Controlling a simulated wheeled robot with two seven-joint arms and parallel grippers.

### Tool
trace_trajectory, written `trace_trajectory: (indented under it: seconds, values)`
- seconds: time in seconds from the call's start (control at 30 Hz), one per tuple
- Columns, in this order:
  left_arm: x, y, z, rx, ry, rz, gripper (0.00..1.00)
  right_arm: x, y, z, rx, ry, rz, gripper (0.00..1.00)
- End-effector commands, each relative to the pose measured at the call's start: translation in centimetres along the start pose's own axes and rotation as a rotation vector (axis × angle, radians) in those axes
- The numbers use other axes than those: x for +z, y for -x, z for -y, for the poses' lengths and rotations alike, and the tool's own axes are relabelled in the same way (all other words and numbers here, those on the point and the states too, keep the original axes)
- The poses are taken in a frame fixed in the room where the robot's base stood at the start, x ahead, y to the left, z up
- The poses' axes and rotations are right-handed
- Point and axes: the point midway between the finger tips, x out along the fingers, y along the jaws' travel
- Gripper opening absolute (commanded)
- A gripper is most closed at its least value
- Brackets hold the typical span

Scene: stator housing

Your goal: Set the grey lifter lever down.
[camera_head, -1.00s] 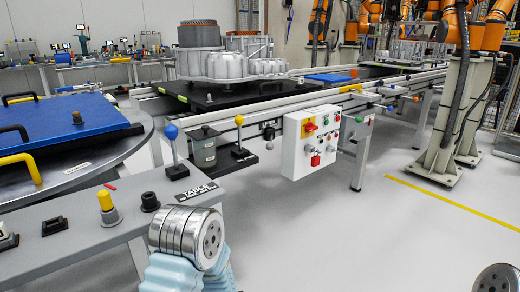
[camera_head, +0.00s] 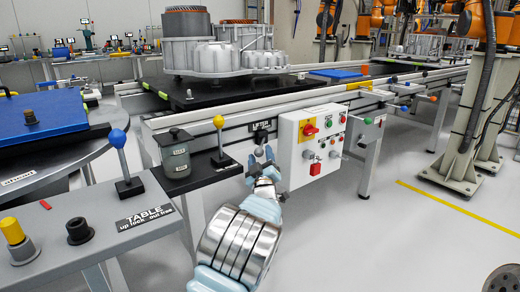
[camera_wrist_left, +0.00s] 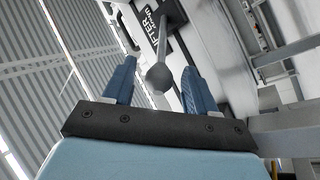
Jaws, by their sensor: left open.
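The grey lifter lever (camera_head: 258,151) sticks out from the rail front below the black LIFTER label (camera_head: 262,126), just left of the white control box. In the left wrist view its rod (camera_wrist_left: 163,40) ends in a dark grey ball knob (camera_wrist_left: 159,78). My left gripper (camera_head: 262,168) is at the lever in the head view. In the left wrist view the open left gripper (camera_wrist_left: 159,70) has one blue finger on each side of the knob, with visible gaps, so it does not grip it. My right gripper is not in view.
The white control box (camera_head: 312,148) with buttons stands close right of my left gripper. To the left are a yellow-knobbed lever (camera_head: 219,124), a grey canister (camera_head: 175,154) and a blue-knobbed lever (camera_head: 118,140). A stator housing (camera_head: 216,58) sits on the rail above.

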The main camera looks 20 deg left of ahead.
Motion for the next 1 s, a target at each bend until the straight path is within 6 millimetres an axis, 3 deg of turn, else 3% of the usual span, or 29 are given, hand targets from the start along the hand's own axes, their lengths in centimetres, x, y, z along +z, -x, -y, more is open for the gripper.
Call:
trace_trajectory:
  seconds: [0.2, 0.57, 0.93, 1.0]
  values:
    - [0.0, -3.0, 0.0, 0.001, -0.001, 0.0, 0.57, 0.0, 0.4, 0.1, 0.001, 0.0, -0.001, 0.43]
    - [0.1, -3.6, 0.0, 0.0, -0.001, 0.002, 0.57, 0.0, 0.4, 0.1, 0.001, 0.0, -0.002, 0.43]
    - [0.1, -3.6, 0.0, 0.0, -0.001, 0.002, 0.03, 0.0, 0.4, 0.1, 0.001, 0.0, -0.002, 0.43]
    - [0.1, -3.6, 0.0, 0.0, -0.001, 0.002, 0.0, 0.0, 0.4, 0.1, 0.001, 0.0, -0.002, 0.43]
